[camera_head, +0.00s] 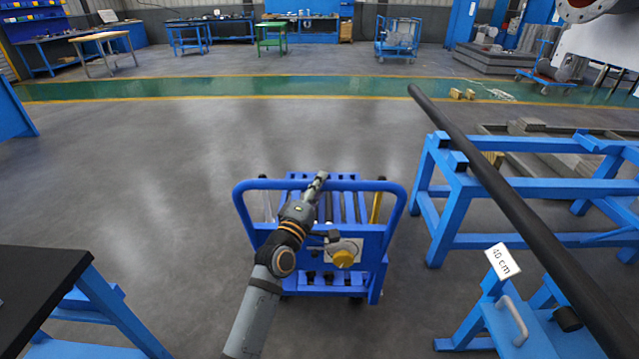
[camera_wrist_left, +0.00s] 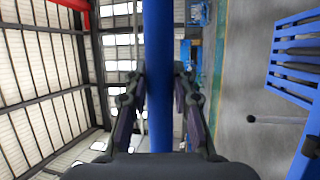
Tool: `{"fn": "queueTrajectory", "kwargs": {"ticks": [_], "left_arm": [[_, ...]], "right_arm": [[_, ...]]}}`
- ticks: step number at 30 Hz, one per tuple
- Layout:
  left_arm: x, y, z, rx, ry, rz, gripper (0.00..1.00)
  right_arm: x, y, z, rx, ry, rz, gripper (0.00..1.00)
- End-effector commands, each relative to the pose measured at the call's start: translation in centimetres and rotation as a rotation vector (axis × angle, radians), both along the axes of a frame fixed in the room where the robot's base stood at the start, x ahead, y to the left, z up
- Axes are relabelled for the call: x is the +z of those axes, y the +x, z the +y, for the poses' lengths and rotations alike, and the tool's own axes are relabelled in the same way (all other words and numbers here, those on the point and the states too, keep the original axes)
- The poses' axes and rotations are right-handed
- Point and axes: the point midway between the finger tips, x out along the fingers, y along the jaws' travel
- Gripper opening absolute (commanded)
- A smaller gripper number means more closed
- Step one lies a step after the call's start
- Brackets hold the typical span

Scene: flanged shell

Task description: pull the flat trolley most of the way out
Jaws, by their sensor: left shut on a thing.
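The flat trolley is blue, with a tubular push handle (camera_head: 270,184) across its near side and a slatted deck (camera_head: 348,178) behind it. It stands on the grey floor at the middle of the head view. My left gripper (camera_head: 319,183) is shut on the top bar of the handle. In the left wrist view the blue bar (camera_wrist_left: 158,35) runs upright between the fingers of my gripper (camera_wrist_left: 159,85), and blue slats (camera_wrist_left: 295,60) show at the right. My forearm hides part of the trolley's front. My right gripper is not in view.
A blue frame stand (camera_head: 448,215) is close to the trolley's right, with a long black bar (camera_head: 500,190) slanting over it. A "40 cm" sign (camera_head: 502,260) stands in front. A dark-topped table (camera_head: 40,290) is at the lower left. The floor left of the trolley is clear.

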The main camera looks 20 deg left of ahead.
Motion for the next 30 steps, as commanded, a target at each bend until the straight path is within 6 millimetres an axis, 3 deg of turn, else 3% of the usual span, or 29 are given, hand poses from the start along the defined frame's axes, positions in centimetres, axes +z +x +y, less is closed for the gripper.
{"fn": "queueTrajectory", "kwargs": {"ticks": [16,17,22,30], "left_arm": [[-0.18,-0.23,-0.08,-0.001,0.001,0.003,0.0],[-0.18,-0.23,-0.08,-0.001,0.001,0.003,0.26],[-0.1,-0.23,-0.07,0.0,0.0,0.002,0.49],[0.0,-0.25,-0.05,0.0,0.0,0.0,0.49]], "right_arm": [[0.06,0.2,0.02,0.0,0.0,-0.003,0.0],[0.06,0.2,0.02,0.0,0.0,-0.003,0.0],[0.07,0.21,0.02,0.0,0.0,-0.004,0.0],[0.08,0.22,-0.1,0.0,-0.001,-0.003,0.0]]}}
